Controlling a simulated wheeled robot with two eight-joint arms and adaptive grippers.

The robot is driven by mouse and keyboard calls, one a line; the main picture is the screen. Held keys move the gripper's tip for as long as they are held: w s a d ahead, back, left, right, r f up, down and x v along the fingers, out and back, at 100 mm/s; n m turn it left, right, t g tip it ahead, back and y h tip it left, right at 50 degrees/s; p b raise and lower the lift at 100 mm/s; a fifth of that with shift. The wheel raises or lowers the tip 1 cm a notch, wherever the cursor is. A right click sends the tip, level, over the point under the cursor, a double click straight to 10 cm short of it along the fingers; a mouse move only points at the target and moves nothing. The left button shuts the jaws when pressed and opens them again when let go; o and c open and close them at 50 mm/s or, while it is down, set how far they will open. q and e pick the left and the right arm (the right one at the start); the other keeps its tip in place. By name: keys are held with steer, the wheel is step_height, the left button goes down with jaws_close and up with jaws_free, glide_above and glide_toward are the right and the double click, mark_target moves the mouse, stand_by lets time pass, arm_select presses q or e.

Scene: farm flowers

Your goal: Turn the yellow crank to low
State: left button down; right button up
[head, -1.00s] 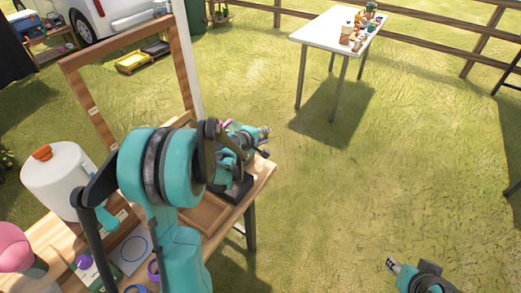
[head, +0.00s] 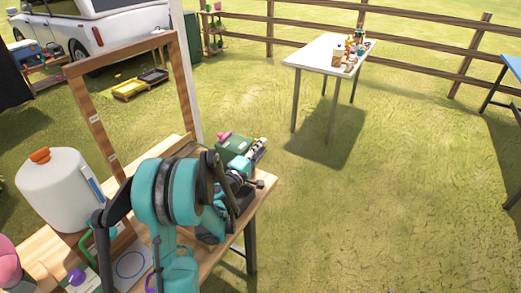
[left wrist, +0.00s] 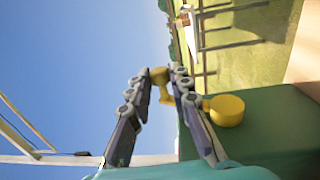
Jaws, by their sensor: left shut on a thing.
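The yellow crank (left wrist: 228,110) shows in the left wrist view on the side of a green box (left wrist: 275,125). Its round yellow part is close beside the right-hand finger, and another yellow piece lies between the fingertips. My left gripper (left wrist: 160,80) is shut on that yellow piece. In the head view my left gripper (head: 258,150) is at the right side of the green box (head: 236,144), at the far end of the wooden table (head: 265,187). The crank cannot be made out there. Any setting marks are not visible. My right gripper is out of view.
A wooden frame (head: 92,118) stands upright on the table. A white jug with an orange cap (head: 58,190) stands at the left. A white table with small items (head: 312,52) stands apart on the grass. Open grass (head: 380,190) lies to the right.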

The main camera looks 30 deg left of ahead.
arm_select(q)
steer(key=shift+d, duration=0.1)
stand_by(0.3)
steer(key=c, duration=1.4)
jaws_free()
steer(key=shift+s, duration=0.1)
steer(key=s, duration=0.7)
steer(key=shift+s+a+f, duration=0.2)
steer(key=shift+a+f, duration=0.1)
